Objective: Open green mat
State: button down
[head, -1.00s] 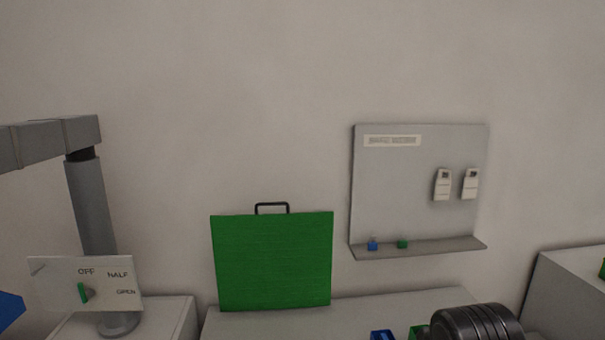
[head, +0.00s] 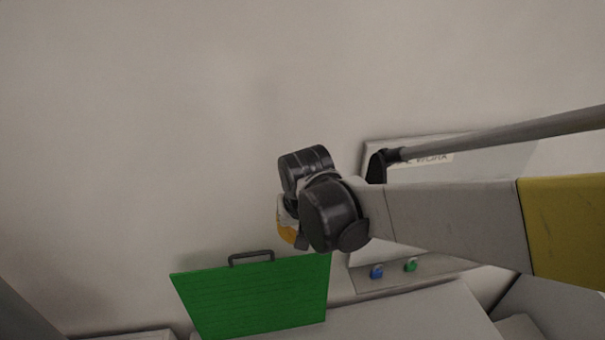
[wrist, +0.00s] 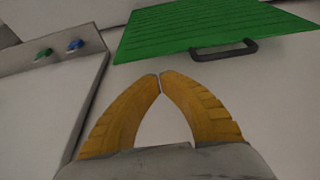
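The green mat (head: 255,298) is a flat ribbed panel standing upright on the counter against the wall, with a dark handle (head: 251,257) on its top edge. In the wrist view the mat (wrist: 205,28) and its handle (wrist: 223,50) show at the upper right, upside down. My gripper (wrist: 160,78) has yellow fingers whose tips meet, with nothing between them. It is apart from the handle, which lies beyond and right of the fingertips in the wrist view. In the head view my gripper (head: 287,220) is above and right of the handle, mostly hidden behind my wrist.
A grey wall panel with a shelf (head: 440,267) is on the right, partly behind my arm. A blue padlock (head: 376,271) and a green padlock (head: 410,265) are on the shelf. The wall left of the mat is clear.

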jog(key=x, duration=0.9)
jog(key=shift+f, duration=0.35)
